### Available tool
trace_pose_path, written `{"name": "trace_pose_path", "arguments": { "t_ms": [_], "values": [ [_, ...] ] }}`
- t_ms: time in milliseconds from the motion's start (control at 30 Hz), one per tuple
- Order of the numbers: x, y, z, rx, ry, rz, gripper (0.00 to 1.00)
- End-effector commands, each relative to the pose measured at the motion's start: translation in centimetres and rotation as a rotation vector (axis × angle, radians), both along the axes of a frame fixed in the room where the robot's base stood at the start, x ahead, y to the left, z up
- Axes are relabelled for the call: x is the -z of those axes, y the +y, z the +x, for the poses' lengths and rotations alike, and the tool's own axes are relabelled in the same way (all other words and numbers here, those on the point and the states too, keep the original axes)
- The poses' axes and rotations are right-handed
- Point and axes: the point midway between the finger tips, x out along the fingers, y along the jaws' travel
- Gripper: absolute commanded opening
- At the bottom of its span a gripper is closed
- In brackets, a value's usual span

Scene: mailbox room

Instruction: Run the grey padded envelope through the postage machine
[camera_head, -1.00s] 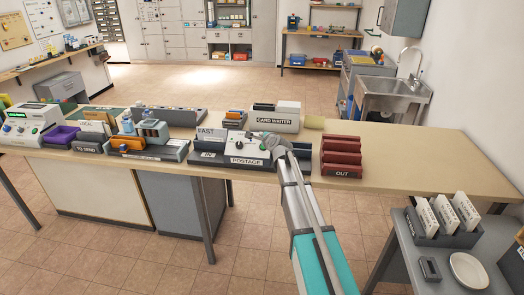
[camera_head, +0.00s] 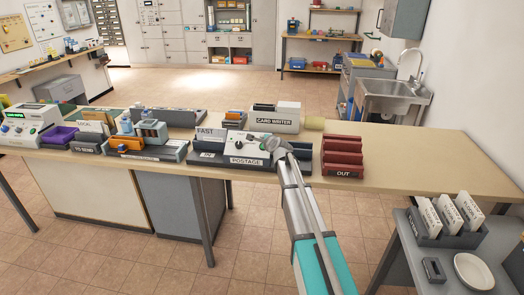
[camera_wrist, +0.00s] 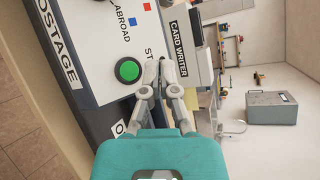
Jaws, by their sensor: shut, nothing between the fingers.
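The postage machine (camera_head: 240,149) stands on the long table, light grey on top with a dark base labelled POSTAGE and IN. In the wrist view, its sloping panel (camera_wrist: 100,85) shows a round green button (camera_wrist: 128,69), small blue and red squares and the word ABROAD. My gripper (camera_head: 267,143) is over the machine's right part. In the wrist view, my gripper (camera_wrist: 161,65) is shut and empty, its fingertips together beside the green button, covering part of a label starting ST. I cannot tell whether the fingers touch the panel. I cannot make out the grey padded envelope in either view.
A red rack labelled OUT (camera_head: 343,157) stands right of the machine. The card writer (camera_head: 276,119) is behind it. A FAST holder (camera_head: 209,134) and other trays stand left. The table's right end (camera_head: 430,165) is clear.

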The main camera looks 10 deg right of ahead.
Motion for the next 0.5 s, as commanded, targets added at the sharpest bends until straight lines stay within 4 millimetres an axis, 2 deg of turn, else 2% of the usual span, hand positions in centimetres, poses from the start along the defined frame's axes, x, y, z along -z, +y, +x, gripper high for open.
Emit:
{"name": "trace_pose_path", "arguments": {
  "t_ms": [33, 100, 500],
  "values": [
    [0.9, -0.1, 0.4, 0.0, 0.0, 0.0, 0.0],
    [1.5, -0.2, 0.8, 0.0, 0.0, 0.0, 0.0],
    [4.1, -0.8, 2.6, 0.0, 0.0, 0.0, 0.0]
  ]
}}
